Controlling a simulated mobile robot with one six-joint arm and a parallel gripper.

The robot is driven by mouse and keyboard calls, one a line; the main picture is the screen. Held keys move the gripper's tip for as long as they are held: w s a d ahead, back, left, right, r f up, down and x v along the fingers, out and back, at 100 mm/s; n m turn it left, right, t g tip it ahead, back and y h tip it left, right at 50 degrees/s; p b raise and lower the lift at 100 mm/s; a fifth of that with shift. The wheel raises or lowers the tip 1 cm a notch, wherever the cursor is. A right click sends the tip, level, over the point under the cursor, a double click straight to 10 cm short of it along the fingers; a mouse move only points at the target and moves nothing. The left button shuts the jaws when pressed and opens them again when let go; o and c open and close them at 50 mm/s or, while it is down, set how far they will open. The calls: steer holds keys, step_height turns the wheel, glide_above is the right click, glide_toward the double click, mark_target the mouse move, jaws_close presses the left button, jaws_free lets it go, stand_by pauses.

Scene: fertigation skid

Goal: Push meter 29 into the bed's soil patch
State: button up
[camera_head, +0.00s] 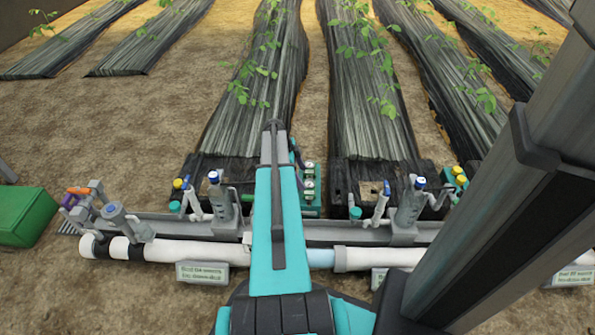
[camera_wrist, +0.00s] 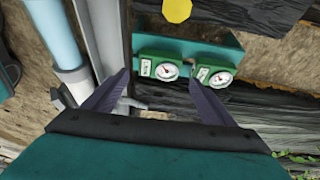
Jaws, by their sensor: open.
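Two small green meters with white round dials sit side by side in a teal holder (camera_wrist: 215,50) in the wrist view: a left meter (camera_wrist: 160,70) and a right meter (camera_wrist: 216,77). Their labels are too small to read, so I cannot tell which is 29. In the head view the meters (camera_head: 308,185) stand just right of my arm. My gripper (camera_wrist: 157,80) is open and empty, its two dark fingers spread in front of the meters, apart from them. It is mostly hidden behind my arm in the head view. A bare brown soil patch (camera_head: 371,189) shows in the right bed's black film.
A long white pipe (camera_head: 190,251) and grey channel run across the front, with upright grey valves (camera_head: 220,197) (camera_head: 408,203) near the beds. A yellow cap (camera_wrist: 177,10) is near the meters. A green box (camera_head: 22,216) lies far left. Bare ground separates the beds.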

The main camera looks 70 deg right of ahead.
mark_target(308, 186)
steer(key=b+x, duration=0.3)
steer(key=x, duration=0.6)
steer(key=shift+s+f, duration=0.15)
steer(key=shift+f, duration=0.2)
steer(key=c, duration=0.9)
steer(key=shift+r+p, duration=3)
steer(key=shift+r, duration=2.55)
